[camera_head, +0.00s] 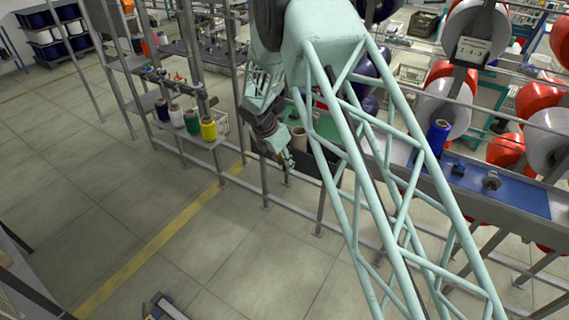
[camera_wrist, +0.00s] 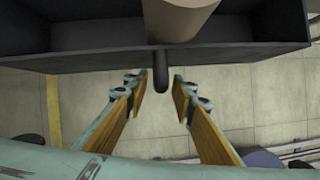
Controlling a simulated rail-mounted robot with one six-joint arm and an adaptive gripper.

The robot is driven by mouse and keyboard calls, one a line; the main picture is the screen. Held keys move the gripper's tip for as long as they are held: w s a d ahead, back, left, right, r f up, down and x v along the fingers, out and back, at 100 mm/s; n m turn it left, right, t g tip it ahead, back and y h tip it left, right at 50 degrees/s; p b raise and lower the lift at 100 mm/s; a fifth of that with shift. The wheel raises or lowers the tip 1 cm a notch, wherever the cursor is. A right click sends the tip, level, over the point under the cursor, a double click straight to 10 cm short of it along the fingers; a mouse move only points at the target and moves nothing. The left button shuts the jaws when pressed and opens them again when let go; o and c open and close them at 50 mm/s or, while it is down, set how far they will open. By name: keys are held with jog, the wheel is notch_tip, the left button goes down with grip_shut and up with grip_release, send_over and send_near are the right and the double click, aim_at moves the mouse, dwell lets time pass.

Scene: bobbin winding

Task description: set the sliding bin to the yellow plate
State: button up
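The sliding bin is a dark tray (camera_wrist: 90,60) across the top of the wrist view, with a tan cylinder (camera_wrist: 180,18) inside. A short black handle (camera_wrist: 160,70) sticks out from the middle of its front wall. My gripper (camera_wrist: 159,88) is open, its two fingers on either side of the handle's line, tips close to the handle's end and nothing held. In the head view my gripper (camera_head: 286,158) is at the left of the dark bin (camera_head: 312,165), partly hidden by my arm. I cannot make out a yellow plate in either view.
A shelf to the left holds white, green and yellow spools (camera_head: 208,128) and a dark one. A blue spool (camera_head: 437,137) stands on the bench at right, near a blue mat (camera_head: 510,190). Large red and white reels hang behind. The floor in front is open, with a yellow line (camera_head: 160,238).

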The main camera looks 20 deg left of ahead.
jog(key=shift+c, duration=0.2)
grip_shut()
jog(key=shift+d, duration=0.1)
